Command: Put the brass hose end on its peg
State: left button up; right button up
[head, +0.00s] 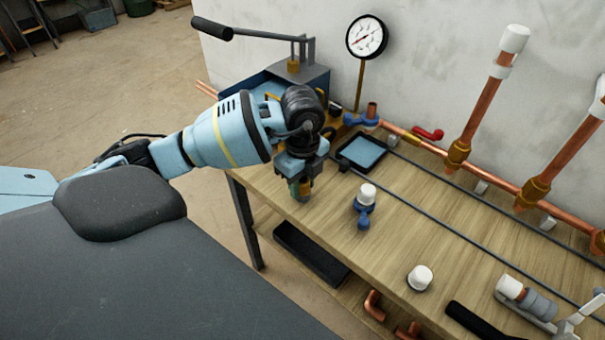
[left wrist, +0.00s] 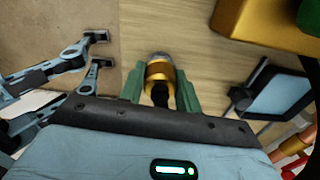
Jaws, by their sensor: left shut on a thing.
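My left gripper (head: 301,190) is low over the left end of the wooden bench. In the left wrist view its green fingers (left wrist: 160,88) are shut on the brass hose end (left wrist: 160,70), a brass-coloured cylinder with a greyish far end and a dark part between the fingers. In the head view the hose end is mostly hidden by the gripper. I cannot pick out its peg for sure in either view. My right gripper (left wrist: 100,50) shows at the left of the left wrist view, its two fingers apart with nothing between them.
A blue pump box (head: 312,77) with a long lever stands behind my left gripper. A black-rimmed tray (head: 362,152) lies to its right. A white-capped blue fitting (head: 364,205) and a white cap (head: 420,278) stand on the bench. Copper pipes (head: 480,110) run along the wall.

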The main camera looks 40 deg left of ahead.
pick_arm(q)
jog(key=shift+f, duration=0.2)
jog(key=o, duration=0.9)
jog(key=shift+r, duration=3.95)
